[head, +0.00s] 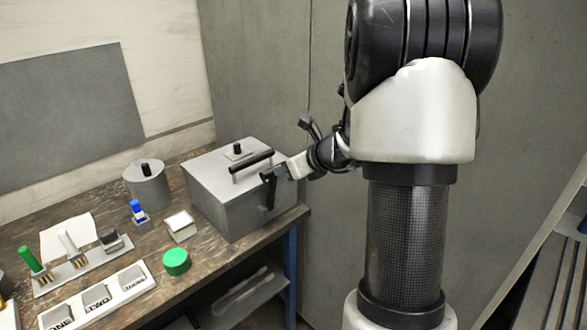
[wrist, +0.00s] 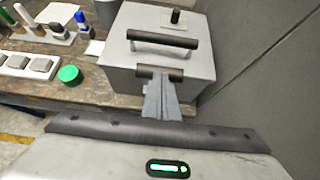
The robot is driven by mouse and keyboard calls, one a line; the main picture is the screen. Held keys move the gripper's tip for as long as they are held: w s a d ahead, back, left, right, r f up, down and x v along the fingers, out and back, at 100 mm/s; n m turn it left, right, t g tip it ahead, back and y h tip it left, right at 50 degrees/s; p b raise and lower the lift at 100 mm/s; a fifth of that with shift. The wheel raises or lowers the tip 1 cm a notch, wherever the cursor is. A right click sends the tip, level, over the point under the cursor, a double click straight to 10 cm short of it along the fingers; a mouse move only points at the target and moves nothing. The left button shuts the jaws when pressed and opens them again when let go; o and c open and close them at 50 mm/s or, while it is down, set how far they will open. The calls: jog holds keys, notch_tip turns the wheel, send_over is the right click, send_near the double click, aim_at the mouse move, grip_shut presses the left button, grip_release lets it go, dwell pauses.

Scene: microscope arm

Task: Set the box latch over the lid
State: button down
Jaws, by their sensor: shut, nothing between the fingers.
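The grey metal box (head: 225,208) stands at the right end of the workbench, with its lid (head: 215,172) closed and a black bar handle (head: 251,166) on top. The dark latch (head: 270,193) is on the box's front face. In the wrist view the latch's dark crossbar (wrist: 160,73) lies at the lid's front edge, just beyond my fingertips. My gripper (head: 280,172) is at the upper part of the latch. In the wrist view my gripper (wrist: 161,84) has its fingers together and hides the latch's lower part. I cannot tell whether the fingers touch the crossbar.
A black knob (wrist: 175,17) stands on the lid behind the handle. Left of the box are a round grey canister (head: 147,189), a small white-topped block (head: 180,226) and a green button (head: 176,262).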

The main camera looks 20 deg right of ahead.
jog(key=shift+w+a+r, duration=0.2)
jog(key=shift+w, duration=0.35)
jog(key=shift+w+a+r, duration=0.15)
jog(key=shift+w+a, duration=0.05)
jog(key=shift+w, duration=0.3)
jog(key=shift+w+a+r, duration=0.2)
jog(key=shift+w, duration=0.35)
jog(key=shift+r, duration=0.1)
